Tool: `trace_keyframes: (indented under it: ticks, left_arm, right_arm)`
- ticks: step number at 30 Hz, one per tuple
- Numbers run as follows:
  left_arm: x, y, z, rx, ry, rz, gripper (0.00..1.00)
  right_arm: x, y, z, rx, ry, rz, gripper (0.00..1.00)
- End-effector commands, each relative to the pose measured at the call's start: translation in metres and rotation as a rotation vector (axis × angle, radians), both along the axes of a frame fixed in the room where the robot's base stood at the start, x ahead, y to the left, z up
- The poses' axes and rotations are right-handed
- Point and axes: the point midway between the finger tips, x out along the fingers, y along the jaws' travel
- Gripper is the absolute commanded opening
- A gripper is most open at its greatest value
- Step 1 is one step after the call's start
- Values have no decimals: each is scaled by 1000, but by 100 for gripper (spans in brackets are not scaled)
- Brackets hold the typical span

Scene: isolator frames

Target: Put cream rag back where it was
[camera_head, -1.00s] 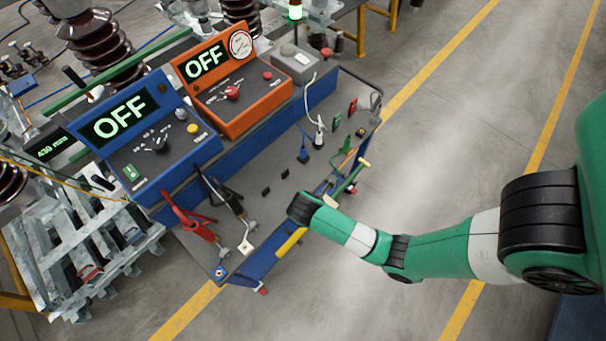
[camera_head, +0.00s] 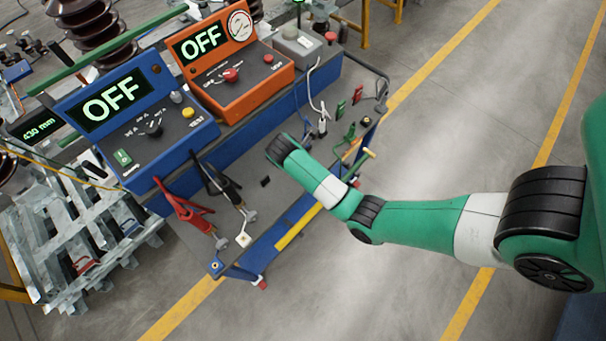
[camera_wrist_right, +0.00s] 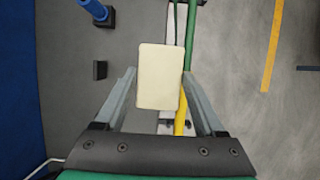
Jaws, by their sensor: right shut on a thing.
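The cream rag (camera_wrist_right: 158,95), a small pale folded rectangle, is between the two grey fingers of my right gripper (camera_wrist_right: 158,76) in the right wrist view. The gripper is shut on it, above the grey cart top (camera_wrist_right: 62,110). In the head view my right arm reaches in from the right over the cart top (camera_head: 272,205). There the gripper and the rag are hidden behind the wrist. My left gripper is not in view.
A blue test box (camera_head: 150,140) and an orange one (camera_head: 235,75), both reading OFF, stand along the cart's back. Red clamps (camera_head: 190,215) and black clamps (camera_head: 225,190) lie at the near end. Small tools (camera_head: 340,110) stand at the far end.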

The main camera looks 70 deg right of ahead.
Motion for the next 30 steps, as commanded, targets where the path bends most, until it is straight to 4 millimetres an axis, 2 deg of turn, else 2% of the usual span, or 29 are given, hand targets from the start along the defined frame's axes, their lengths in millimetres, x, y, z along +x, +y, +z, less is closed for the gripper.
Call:
trace_keyframes:
  ticks: [1, 4, 11, 15, 19, 26, 27, 30]
  left_arm:
    - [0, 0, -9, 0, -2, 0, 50]
    - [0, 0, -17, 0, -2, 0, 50]
    - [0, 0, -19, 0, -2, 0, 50]
    - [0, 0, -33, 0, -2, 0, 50]
    - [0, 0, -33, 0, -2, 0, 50]
    - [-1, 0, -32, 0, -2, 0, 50]
    - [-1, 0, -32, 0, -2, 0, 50]
    - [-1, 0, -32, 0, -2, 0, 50]
  right_arm:
    - [5, -6, -16, 2, 5, -1, 27]
    - [15, -15, -30, 1, 4, -1, 27]
    - [21, -20, -36, 1, 2, 1, 27]
    - [29, -28, -56, 2, 5, 0, 27]
    - [28, -27, -73, 3, 4, 1, 27]
    - [28, -26, -75, 3, 2, 1, 27]
    - [28, -26, -75, 3, 2, 1, 78]
    - [28, -26, -75, 3, 2, 1, 96]
